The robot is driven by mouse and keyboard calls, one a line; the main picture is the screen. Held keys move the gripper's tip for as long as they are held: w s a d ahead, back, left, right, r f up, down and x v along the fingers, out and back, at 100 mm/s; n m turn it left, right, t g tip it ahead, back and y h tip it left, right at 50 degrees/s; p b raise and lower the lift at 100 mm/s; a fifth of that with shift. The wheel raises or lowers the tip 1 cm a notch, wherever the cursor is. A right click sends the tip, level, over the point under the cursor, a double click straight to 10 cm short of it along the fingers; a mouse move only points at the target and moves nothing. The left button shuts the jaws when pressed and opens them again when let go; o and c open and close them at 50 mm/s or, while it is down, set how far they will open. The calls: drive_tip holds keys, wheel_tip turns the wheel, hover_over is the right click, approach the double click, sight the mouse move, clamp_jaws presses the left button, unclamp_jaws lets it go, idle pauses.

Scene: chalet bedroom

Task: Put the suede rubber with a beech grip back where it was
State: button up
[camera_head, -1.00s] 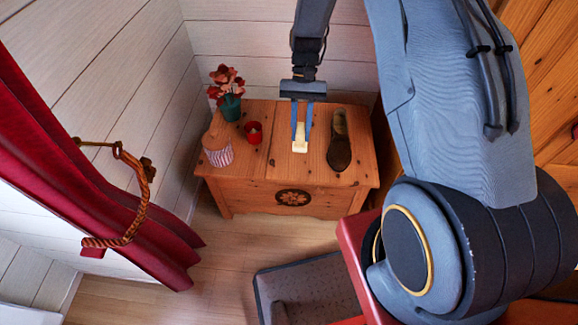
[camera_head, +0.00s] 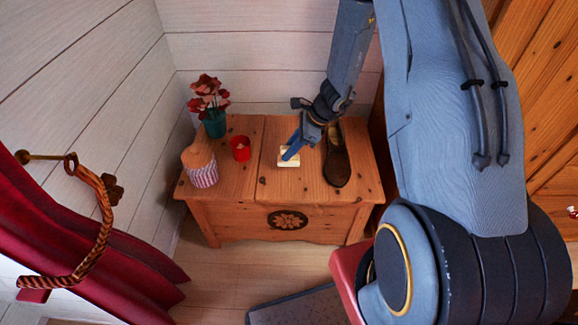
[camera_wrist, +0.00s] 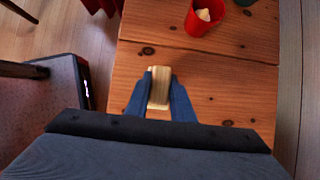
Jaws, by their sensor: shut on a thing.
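The suede rubber with a beech grip (camera_head: 288,161) is a pale block at the right half of the wooden chest's top. It also shows in the wrist view (camera_wrist: 159,86) as a light wooden bar between blue fingers. My gripper (camera_head: 291,154) is shut on it from above, with the fingers slanted. The rubber is at or very close to the chest top; I cannot tell whether it touches. A dark brown shoe (camera_head: 337,160) lies just to the right of it. The rubber's underside is hidden.
The wooden chest (camera_head: 240,212) also bears a red cup (camera_head: 240,148), a striped jar (camera_head: 200,166) and a green vase with red flowers (camera_head: 214,122). The chest top in front of the red cup is clear. A red curtain (camera_head: 100,250) hangs at left.

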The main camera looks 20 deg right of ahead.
sight(289, 162)
drive_tip(key=shift+f, duration=2.95)
drive_tip(key=shift+f, duration=0.2)
drive_tip(key=o, duration=1)
drive_tip(key=shift+r, duration=0.1)
